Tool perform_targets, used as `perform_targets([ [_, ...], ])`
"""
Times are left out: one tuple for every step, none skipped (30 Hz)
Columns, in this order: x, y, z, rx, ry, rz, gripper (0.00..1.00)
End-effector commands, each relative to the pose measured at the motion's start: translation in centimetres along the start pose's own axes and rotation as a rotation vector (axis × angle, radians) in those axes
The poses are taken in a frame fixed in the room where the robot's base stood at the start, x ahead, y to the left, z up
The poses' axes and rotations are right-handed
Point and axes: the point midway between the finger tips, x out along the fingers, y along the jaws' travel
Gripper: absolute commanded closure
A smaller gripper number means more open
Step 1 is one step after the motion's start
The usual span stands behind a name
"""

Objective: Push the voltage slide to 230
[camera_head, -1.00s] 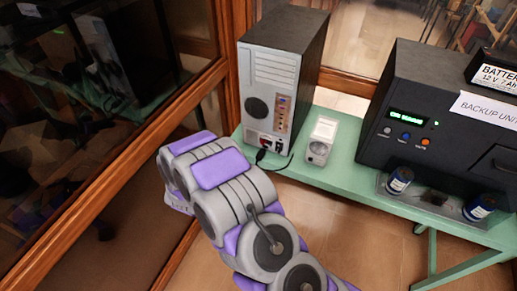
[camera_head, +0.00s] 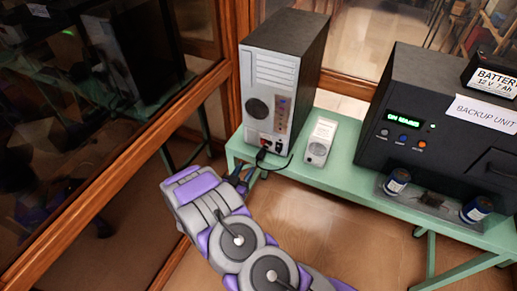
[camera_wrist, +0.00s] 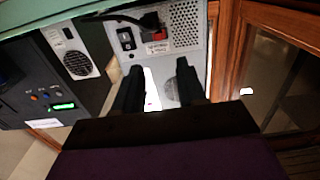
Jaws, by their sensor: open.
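The grey computer tower (camera_head: 268,85) stands on the green bench, its rear panel facing me. Low on that panel are a red part (camera_head: 265,142) and a plugged black cable (camera_head: 262,156). In the wrist view, which looks upside down, the rear panel (camera_wrist: 188,50) shows a small red part (camera_wrist: 157,47) beside a white label, a black rocker switch (camera_wrist: 126,38) and the black plug (camera_wrist: 150,20). The slide's setting is too small to read. My gripper (camera_wrist: 158,80) is open and empty, its dark fingers apart in front of the panel. In the head view my gripper (camera_head: 240,178) is below the tower, partly hidden by my arm.
A white socket device (camera_head: 319,141) stands right of the tower. The black backup unit (camera_head: 440,115) is farther right, with blue cylinders (camera_head: 397,181) in front. A wood-framed glass pane (camera_head: 150,120) stands close on the left. The green bench edge (camera_head: 330,182) lies near my gripper.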

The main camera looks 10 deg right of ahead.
Motion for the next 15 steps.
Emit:
perform_targets([
  [1.0, 0.2, 0.1, 0.001, 0.0, 0.005, 0.6],
  [1.5, 0.3, 0.1, 0.002, 0.0, 0.005, 0.6],
  [2.1, 0.2, 0.1, 0.002, 0.0, 0.005, 0.6],
  [2.7, 0.3, 0.1, 0.001, 0.0, 0.006, 0.6],
  [3.1, 0.2, 0.1, 0.0, 0.001, 0.005, 0.6],
  [3.8, 0.2, 0.1, 0.0, 0.001, 0.004, 0.6],
  [4.3, 0.2, 0.1, 0.0, 0.002, 0.003, 0.6],
  [4.8, 0.2, 0.1, 0.0, 0.003, 0.004, 0.6],
  [5.5, 0.1, 0.1, 0.0, 0.003, 0.004, 0.6],
  [6.0, 0.1, 0.1, 0.0, 0.004, 0.004, 0.6],
  [6.5, 0.1, 0.0, 0.001, 0.004, 0.005, 0.6],
  [7.2, 0.1, 0.0, 0.001, 0.004, 0.005, 0.6],
  [7.8, 0.0, 0.0, 0.002, 0.004, 0.005, 0.6],
  [8.3, 0.0, 0.1, 0.001, 0.003, 0.004, 0.6],
  [8.9, 0.0, 0.1, 0.002, 0.002, 0.004, 0.6],
])
